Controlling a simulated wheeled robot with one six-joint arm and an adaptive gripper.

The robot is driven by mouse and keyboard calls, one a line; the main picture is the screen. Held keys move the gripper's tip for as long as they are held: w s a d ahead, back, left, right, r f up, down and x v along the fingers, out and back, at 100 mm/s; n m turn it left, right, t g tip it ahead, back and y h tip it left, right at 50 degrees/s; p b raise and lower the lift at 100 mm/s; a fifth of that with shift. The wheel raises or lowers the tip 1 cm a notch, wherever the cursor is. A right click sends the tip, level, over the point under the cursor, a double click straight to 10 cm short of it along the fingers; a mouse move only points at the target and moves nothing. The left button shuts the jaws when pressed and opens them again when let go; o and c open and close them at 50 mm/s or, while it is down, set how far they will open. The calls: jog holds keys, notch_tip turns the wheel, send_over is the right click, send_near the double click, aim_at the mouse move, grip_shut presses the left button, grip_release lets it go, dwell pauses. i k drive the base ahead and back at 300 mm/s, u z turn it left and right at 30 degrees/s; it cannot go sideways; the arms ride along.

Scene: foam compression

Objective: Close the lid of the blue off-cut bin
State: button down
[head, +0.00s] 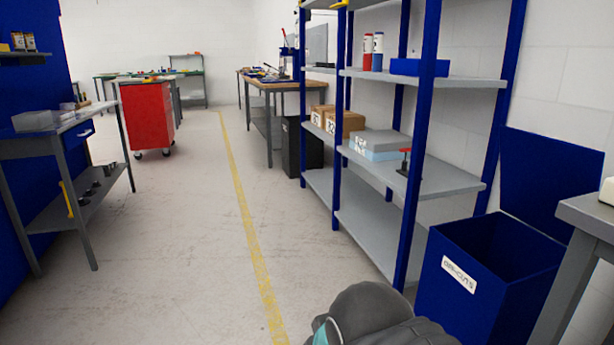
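The blue off-cut bin (451,297) stands on the floor at the lower right, with a white label on its front. Its blue lid (546,182) stands open, raised at the back of the bin and leaning towards the wall. The inside of the bin looks dark, and I cannot tell what is in it. My gripper's fingers do not show.
A blue-and-grey shelf unit (455,178) stands directly behind and left of the bin. A grey table (588,215) stands close at the bin's right. A red tool cabinet (146,115) and a workbench (60,143) are at left. The floor along the yellow line (243,205) is clear.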

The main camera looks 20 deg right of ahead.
aim_at(537, 171)
jog(key=z, duration=0.5)
jog(key=i, duration=1.35)
jog(key=z, duration=1.65)
jog(key=i, duration=0.75)
jog(key=z, duration=0.6)
